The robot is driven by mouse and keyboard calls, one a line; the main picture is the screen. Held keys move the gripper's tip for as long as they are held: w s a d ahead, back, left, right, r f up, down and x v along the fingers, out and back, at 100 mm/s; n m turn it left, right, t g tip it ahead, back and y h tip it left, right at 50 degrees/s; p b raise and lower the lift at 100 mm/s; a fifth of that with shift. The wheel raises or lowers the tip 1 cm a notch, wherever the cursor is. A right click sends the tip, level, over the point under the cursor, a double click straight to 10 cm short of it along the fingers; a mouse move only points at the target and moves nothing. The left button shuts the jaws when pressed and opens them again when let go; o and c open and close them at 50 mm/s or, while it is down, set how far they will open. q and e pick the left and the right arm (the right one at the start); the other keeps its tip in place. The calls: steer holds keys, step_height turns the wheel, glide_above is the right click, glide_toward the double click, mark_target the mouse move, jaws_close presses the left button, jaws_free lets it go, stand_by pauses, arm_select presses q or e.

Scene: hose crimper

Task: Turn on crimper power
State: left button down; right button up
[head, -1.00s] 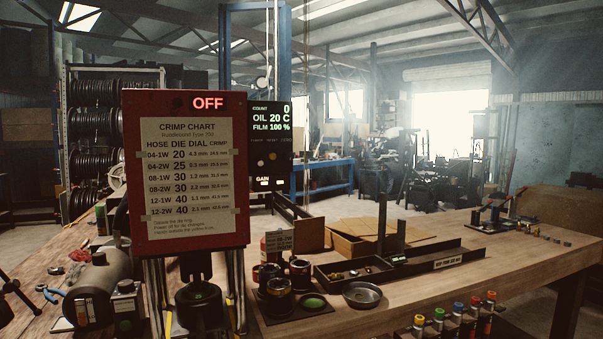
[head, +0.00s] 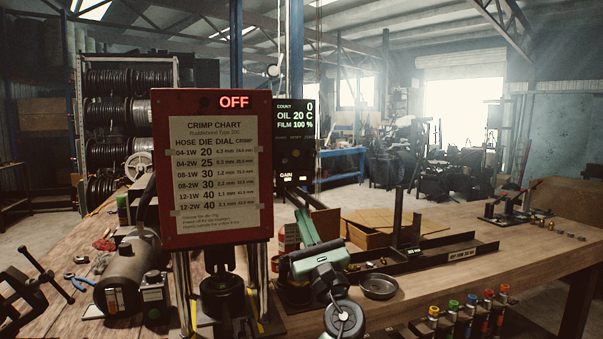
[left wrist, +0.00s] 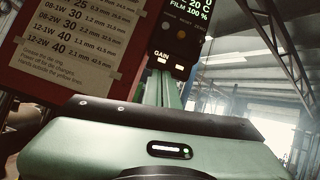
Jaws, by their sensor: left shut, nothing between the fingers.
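The crimper (head: 212,165) is a red upright housing carrying a taped crimp chart and a lit red OFF display (head: 234,102). To its right is a black control panel (head: 296,140) showing count, oil 20 C, film 100 % and a lit GAIN label. In the left wrist view, the panel (left wrist: 178,40) has a dark button and an amber button (left wrist: 181,34). My left gripper (head: 302,214) is shut and empty, its green fingers pointing up toward the panel's lower edge. Its fingers also show in the left wrist view (left wrist: 161,88), below GAIN; contact cannot be told. My right gripper is out of view.
The wooden bench (head: 440,300) holds a motor (head: 127,280), a grey dish (head: 378,286), a long black tray (head: 440,259) and a cardboard box (head: 375,228). Several colour-capped tools (head: 470,315) line the front edge.

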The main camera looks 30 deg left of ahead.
mark_target(283, 157)
arm_select(q)
steer(key=shift+r, duration=0.15)
steer(key=p+x, duration=0.3)
steer(key=x, duration=0.7)
steer(key=shift+p, duration=0.35)
steer(key=r+p, duration=0.1)
steer(key=r, duration=0.1)
steer(key=shift+s+d+r+p, duration=0.15)
steer(key=shift+s+r+p, duration=0.15)
steer(key=shift+s+p, duration=0.1)
steer(key=shift+s+d+r+p, duration=0.1)
steer(key=shift+s+r+p, duration=0.25)
steer(key=shift+r, duration=0.15)
